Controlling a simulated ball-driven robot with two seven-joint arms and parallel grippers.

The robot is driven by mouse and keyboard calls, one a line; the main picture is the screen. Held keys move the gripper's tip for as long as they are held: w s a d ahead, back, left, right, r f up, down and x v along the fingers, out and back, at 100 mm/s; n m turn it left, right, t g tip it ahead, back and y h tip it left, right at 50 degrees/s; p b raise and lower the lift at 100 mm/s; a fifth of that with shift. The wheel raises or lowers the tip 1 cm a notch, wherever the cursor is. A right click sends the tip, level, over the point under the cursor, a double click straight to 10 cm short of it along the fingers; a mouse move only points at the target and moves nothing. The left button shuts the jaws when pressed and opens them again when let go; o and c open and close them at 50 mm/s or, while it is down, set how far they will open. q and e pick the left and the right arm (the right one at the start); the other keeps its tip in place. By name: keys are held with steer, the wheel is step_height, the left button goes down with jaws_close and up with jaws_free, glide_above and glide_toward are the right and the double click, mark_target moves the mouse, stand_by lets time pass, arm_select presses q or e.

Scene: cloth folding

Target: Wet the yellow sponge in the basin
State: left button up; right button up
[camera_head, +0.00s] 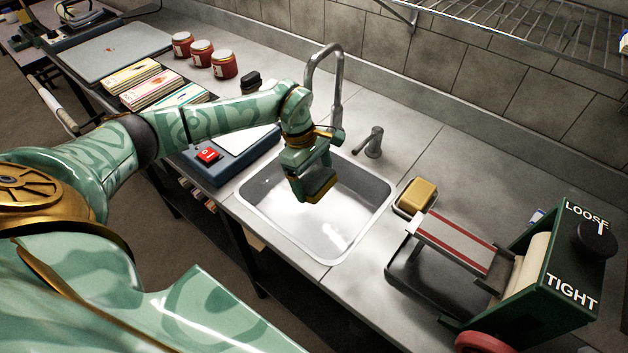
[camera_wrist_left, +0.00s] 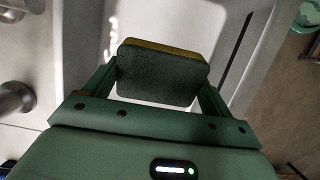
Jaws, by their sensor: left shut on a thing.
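My left gripper (camera_head: 310,185) is over the basin (camera_head: 262,217), pointing down and shut on a yellow sponge (camera_head: 323,193). In the left wrist view the sponge (camera_wrist_left: 160,76) sits between the two fingers, its dark green side facing the camera and a yellow edge along the top. In the head view most of it is hidden by the gripper. The basin is a pale sink set in the counter; I cannot tell whether it holds water or whether the sponge touches anything there. My right gripper is not in view.
A curved faucet (camera_head: 336,88) and a lever (camera_head: 372,143) stand behind the basin. A yellow block (camera_head: 418,193) lies in a small dish at its right. A green roller machine (camera_head: 545,275) stands further right. A scale with a red switch (camera_head: 208,155) is at the left.

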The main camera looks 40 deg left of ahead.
mark_target(318, 180)
arm_select(q)
steer(key=shift+r+p, duration=1.3)
steer(key=shift+r, duration=0.9)
stand_by(0.4)
step_height(318, 180, up, 4)
steer(key=p, duration=0.3)
steer(key=shift+r, duration=0.1)
steer(key=shift+m, duration=0.3)
stand_by(0.4)
